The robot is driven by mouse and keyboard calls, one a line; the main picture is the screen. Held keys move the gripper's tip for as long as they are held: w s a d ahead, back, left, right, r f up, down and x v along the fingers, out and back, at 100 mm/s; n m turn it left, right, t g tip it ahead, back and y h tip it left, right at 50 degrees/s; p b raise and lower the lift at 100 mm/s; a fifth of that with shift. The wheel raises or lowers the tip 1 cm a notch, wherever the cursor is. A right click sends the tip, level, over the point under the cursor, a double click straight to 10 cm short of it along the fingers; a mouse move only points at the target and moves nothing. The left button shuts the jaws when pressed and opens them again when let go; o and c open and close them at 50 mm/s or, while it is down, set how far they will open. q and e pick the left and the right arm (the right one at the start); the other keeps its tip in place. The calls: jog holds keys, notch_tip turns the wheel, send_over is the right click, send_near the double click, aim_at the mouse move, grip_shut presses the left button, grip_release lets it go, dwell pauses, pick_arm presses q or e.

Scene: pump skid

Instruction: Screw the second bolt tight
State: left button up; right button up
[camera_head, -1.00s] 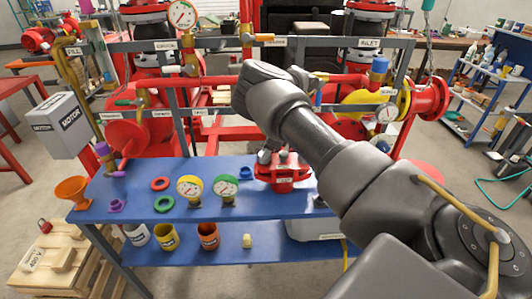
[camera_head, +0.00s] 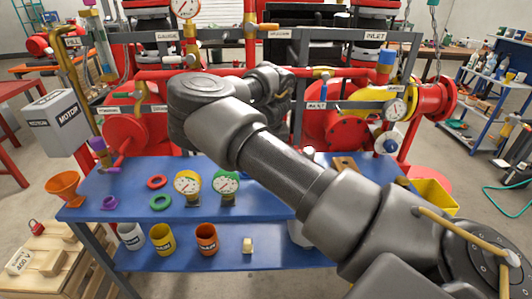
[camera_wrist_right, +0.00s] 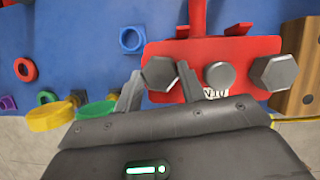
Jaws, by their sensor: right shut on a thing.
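The fingers of my right gripper (camera_wrist_right: 159,74) are shut on the left bolt (camera_wrist_right: 160,72). I cannot tell how deep any bolt sits. In the head view, my right arm hides the right gripper, the red block and the bolts. My left gripper is not in view.
The blue bench (camera_head: 130,187) also carries two gauges (camera_head: 187,184) (camera_head: 226,184), a red ring (camera_head: 157,182) and a green ring (camera_head: 160,202). A wooden block (camera_wrist_right: 299,68) stands close to the right bolt. A yellow bin (camera_head: 434,196) is at the bench's right.

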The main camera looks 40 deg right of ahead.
jog(key=shift+s+d+r, duration=0.1)
jog(key=shift+d, duration=0.3)
jog(key=o, duration=1.1)
jog(key=shift+d, duration=0.15)
jog(key=shift+a, duration=0.2)
jog(key=b+v, duration=0.2)
jog(key=v, duration=0.8)
jog(key=shift+s+r, duration=0.1)
jog(key=shift+r, duration=0.15)
